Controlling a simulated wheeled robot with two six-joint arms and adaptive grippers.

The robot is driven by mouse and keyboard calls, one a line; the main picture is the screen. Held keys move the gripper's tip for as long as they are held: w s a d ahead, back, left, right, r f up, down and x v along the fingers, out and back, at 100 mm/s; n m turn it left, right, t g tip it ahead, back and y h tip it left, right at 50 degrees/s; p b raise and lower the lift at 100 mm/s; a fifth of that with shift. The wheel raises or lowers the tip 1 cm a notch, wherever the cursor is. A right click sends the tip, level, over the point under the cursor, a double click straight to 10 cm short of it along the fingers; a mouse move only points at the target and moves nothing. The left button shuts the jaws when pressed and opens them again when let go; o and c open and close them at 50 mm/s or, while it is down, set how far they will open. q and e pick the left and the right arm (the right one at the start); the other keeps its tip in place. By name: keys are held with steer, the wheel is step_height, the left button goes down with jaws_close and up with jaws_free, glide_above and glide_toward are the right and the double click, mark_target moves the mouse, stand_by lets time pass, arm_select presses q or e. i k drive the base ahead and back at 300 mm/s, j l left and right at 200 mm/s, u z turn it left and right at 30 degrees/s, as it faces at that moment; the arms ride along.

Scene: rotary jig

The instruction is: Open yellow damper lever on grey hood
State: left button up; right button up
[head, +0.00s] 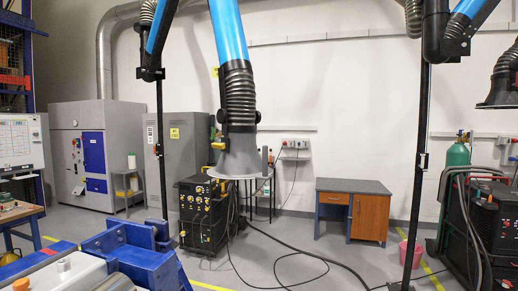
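The grey hood (239,158) hangs in the middle of the head view, at the lower end of a blue extraction arm (228,32) with a ribbed dark hose (239,95). It flares out to a wide rim at the bottom. A small yellow lever (219,145) sticks out from the left side of the hood's neck. It is too small to tell its exact angle. Neither of my grippers shows in the head view, and nothing is seen touching the hood or the lever.
A black welding machine (203,213) stands below left of the hood, with cables on the floor. A blue jig (135,252) fills the lower left. A desk (353,208) is behind right; a black post (417,180) and gas cart (485,225) stand right. Open floor lies centre.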

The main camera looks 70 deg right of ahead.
mark_target(217, 146)
steer(key=z, duration=2.05)
